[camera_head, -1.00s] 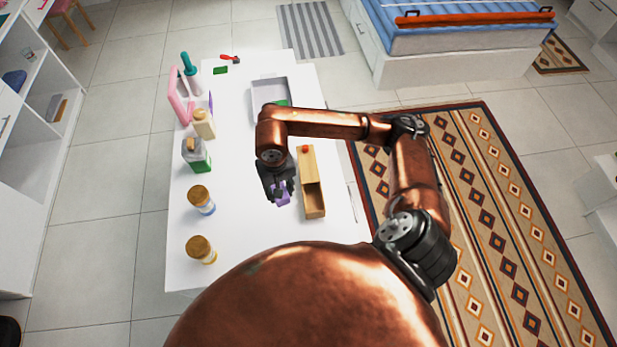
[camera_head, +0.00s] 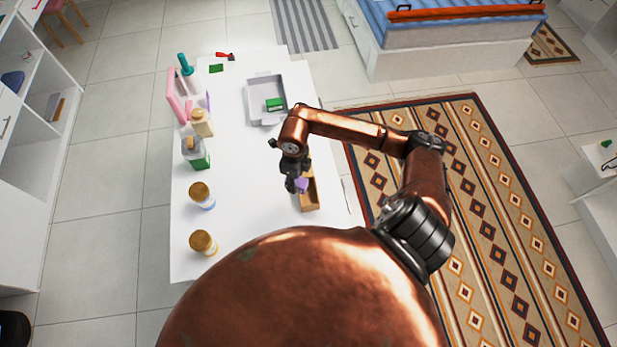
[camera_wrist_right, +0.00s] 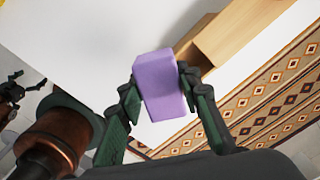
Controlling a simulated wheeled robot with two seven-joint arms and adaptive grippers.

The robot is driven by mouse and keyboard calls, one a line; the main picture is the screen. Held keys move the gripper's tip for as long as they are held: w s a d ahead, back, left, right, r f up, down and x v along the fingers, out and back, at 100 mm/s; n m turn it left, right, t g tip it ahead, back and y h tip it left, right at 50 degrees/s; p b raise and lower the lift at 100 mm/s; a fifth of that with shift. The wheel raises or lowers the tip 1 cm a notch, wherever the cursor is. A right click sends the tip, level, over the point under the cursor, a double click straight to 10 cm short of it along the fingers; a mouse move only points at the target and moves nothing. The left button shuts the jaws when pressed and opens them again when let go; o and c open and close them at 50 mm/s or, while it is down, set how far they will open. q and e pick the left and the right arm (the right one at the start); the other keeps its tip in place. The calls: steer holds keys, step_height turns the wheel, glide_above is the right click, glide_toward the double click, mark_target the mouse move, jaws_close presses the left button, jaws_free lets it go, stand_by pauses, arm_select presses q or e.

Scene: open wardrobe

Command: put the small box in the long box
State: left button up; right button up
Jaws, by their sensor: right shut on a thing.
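The small box is a purple block; it shows in the head view (camera_head: 301,185) and in the right wrist view (camera_wrist_right: 162,85). My right gripper (camera_head: 297,184) is shut on it, with one finger on each side in the wrist view (camera_wrist_right: 160,97). The long box is a tan wooden box with an open compartment (camera_head: 309,203); it also shows in the wrist view (camera_wrist_right: 235,32). In the head view the purple block overlaps the left side of the long box's opening. I cannot tell its exact height above the box. The arm hides the far part of the long box.
A white table (camera_head: 245,215) carries these things. A grey tray (camera_head: 252,104) with a green item (camera_head: 275,104) stands behind the arm. The table's middle left is clear.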

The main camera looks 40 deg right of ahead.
steer(key=d+m, duration=0.1)
steer(key=m, duration=0.1)
steer(key=m+p, duration=0.1)
steer(key=m, duration=0.1)
steer(key=s+d+f+m, duration=0.1)
steer(key=m, duration=0.2)
steer(key=shift+d, duration=0.3)
steer(key=shift+s+d+f+m+b, duration=0.1)
steer(key=shift+d+f+m+b, duration=0.25)
steer(key=shift+f+m, duration=0.5)
steer(key=shift+s+d+f+m+b, duration=0.1)
steer(key=shift+d+f+m+b, duration=0.2)
steer(key=shift+f+m, duration=0.6)
steer(key=shift+s+d+f+m+b, duration=0.1)
steer(key=shift+d+f+m+b, duration=0.25)
steer(key=shift+f+m, duration=0.5)
steer(key=shift+a+f, duration=0.1)
steer(key=shift+f, duration=0.05)
steer(key=o, duration=1.2)
